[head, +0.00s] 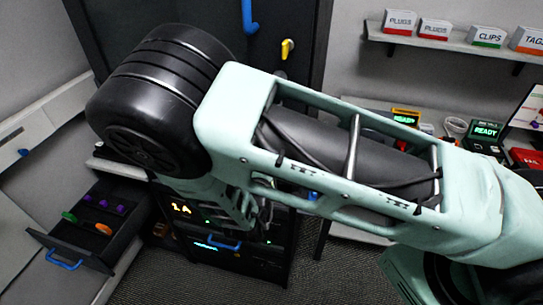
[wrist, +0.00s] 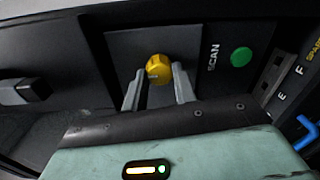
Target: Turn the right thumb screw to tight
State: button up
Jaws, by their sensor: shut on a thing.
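A yellow round knob, the thumb screw (wrist: 158,67), sits on a dark panel in the wrist view. It has a small mark on its face. My gripper (wrist: 158,80) has one grey finger on each side of it and is shut on it. Only one such screw shows in the wrist view. In the head view my arm covers the place where the gripper works, so the screw and the fingers are hidden there.
A green button (wrist: 241,57) marked SCAN is right of the screw. An open drawer (head: 82,228) with purple, green and orange pieces stands at lower left in the head view. A yellow handle (head: 287,48) is on the dark cabinet. Labelled boxes (head: 434,29) stand on a shelf.

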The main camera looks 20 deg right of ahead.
jog(key=shift+n, duration=0.3)
jog(key=o, duration=1)
jog(key=shift+c, duration=0.2)
jog(key=b+v, duration=0.6)
jog(key=v, duration=1.1)
jog(key=shift+s, duration=0.2)
jog(key=shift+a, duration=0.15)
